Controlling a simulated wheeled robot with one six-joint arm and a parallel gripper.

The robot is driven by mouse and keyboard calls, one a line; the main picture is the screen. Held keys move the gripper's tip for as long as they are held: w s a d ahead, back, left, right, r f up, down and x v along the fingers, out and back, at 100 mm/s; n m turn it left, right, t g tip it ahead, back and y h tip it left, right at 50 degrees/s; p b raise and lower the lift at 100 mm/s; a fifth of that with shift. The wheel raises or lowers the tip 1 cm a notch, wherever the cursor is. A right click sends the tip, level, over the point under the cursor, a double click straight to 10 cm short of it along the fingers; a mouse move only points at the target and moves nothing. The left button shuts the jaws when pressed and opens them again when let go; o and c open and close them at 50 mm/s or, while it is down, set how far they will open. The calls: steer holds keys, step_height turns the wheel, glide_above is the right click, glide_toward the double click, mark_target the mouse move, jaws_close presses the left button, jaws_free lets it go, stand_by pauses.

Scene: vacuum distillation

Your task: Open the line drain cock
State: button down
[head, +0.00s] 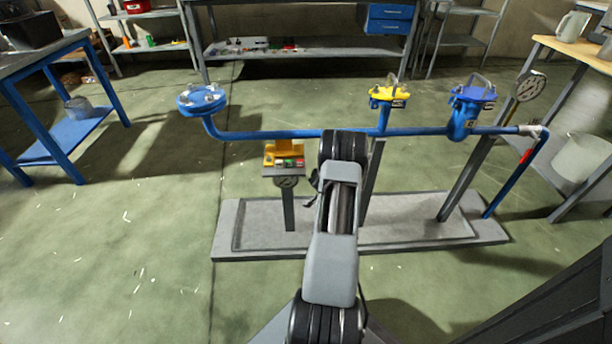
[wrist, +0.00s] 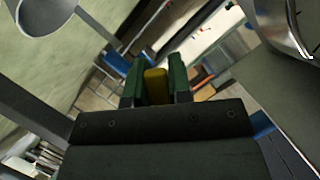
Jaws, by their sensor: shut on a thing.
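In the wrist view, my gripper (wrist: 155,86) has its two green-padded fingers closed on a small yellow piece (wrist: 156,85), with one pad on each side. The piece looks like a short handle; its lower part is hidden by the gripper body. In the head view, my arm hides the gripper and the held piece, near the middle of the blue pipe (head: 275,135). I cannot tell for sure that the yellow piece belongs to the line drain cock. A small red part (head: 527,156) shows on the pipe's right end.
A blue flanged fitting (head: 200,98), a yellow-topped fitting (head: 388,95) and a blue-topped valve (head: 472,95) stand along the pipe. A round gauge (head: 529,86) is at right. A button box (head: 284,164) stands left of my arm. The grey base (head: 230,243) lies below.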

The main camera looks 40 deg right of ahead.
steer(key=shift+f, duration=0.2)
stand_by(0.4)
steer(key=c, duration=1.3)
jaws_free()
steer(key=p+v, duration=0.4)
steer(key=v, duration=0.9)
steer(key=shift+s+a+r, duration=0.15)
steer(key=shift+s+r, duration=0.05)
steer(key=shift+s, duration=0.1)
steer(key=shift+o, duration=0.4)
